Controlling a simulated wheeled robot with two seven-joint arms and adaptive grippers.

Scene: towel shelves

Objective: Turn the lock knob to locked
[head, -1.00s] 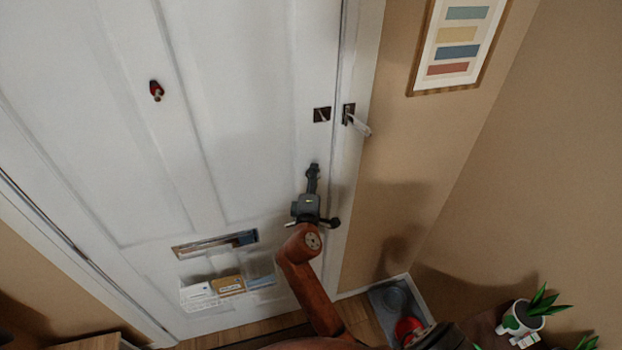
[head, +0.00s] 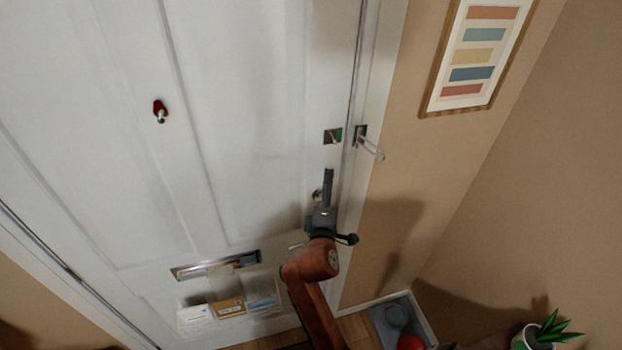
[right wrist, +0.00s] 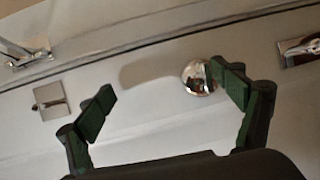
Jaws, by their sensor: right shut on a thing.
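On the white door, a square plate with a small turn piece (head: 332,136) sits near the right edge; it also shows at left in the right wrist view (right wrist: 50,101). How it is set is too small to tell. Below it is a round chrome knob (head: 317,195). My right gripper (head: 327,178) is at this knob and shut on it. In the right wrist view, the round chrome knob (right wrist: 198,77) lies against the right finger; the left finger stands apart, and its contact cannot be seen. My left gripper is not in view.
A latch with a pale loop (head: 371,148) is on the frame. Another square plate (right wrist: 299,49) shows in the right wrist view. A letter slot (head: 215,265), mail, a red fitting (head: 160,110), a framed picture (head: 474,52) and a plant (head: 552,330) stand clear of the gripper.

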